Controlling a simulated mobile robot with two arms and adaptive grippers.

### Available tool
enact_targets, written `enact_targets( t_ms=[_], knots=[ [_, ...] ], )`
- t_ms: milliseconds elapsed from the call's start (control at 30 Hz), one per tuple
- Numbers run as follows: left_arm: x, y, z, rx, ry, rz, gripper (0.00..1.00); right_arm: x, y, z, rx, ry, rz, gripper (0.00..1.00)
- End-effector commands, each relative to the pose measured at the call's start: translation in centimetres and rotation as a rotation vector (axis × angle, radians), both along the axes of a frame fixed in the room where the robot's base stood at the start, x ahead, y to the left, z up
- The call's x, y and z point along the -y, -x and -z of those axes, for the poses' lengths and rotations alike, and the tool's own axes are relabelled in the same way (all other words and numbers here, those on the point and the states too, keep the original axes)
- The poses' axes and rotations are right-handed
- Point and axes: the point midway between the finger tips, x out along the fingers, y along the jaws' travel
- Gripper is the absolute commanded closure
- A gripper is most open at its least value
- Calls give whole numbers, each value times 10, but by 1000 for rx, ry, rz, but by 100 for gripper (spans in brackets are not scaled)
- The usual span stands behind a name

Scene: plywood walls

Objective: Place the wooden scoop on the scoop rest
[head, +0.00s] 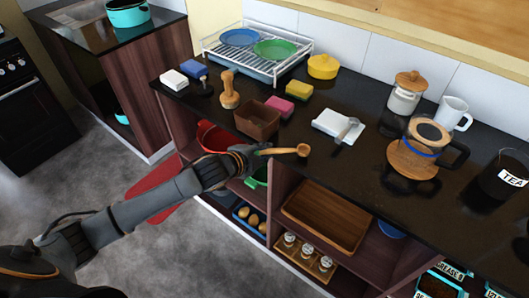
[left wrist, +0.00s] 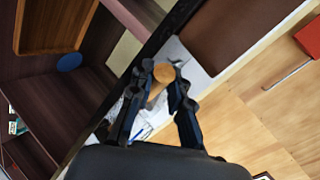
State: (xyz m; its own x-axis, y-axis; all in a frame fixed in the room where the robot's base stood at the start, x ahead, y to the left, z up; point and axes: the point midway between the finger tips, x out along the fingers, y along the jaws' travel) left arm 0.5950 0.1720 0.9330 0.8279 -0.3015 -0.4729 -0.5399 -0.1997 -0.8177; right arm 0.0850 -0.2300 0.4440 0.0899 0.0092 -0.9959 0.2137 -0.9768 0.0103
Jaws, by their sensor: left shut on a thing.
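The wooden scoop (head: 290,151) sticks out to the right from my left gripper (head: 254,154), near the counter's front edge. The gripper is shut on its handle. In the left wrist view the scoop's round end (left wrist: 164,73) shows between the fingers of my left gripper (left wrist: 161,84). A white flat rest (head: 330,123) lies on the dark counter, behind and to the right of the scoop. A grey utensil (head: 348,129) lies across its right part. I cannot tell if this is the scoop rest. My right gripper is not in view.
On the counter (head: 310,180), a brown box (head: 257,118), pink sponge (head: 280,107) and wooden tamper-like tool (head: 229,91) stand left of the white rest. A coffee dripper on a wooden stand (head: 414,160), a jar (head: 405,94) and a mug (head: 453,113) stand right. Open shelves lie below.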

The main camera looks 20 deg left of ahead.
Motion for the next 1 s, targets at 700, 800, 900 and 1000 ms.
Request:
enact_targets(
  t_ms=[700, 800, 900, 1000],
  knots=[
    [0, 0, 14, 3, 0, -1, 59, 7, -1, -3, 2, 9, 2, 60],
    [0, 0, 14, 3, 0, -1, 59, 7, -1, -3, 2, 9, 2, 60],
    [0, 0, 14, 3, 0, -1, 59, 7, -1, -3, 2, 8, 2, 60],
    [0, 1, 10, 2, -1, 0, 59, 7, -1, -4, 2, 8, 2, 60]
  ],
)
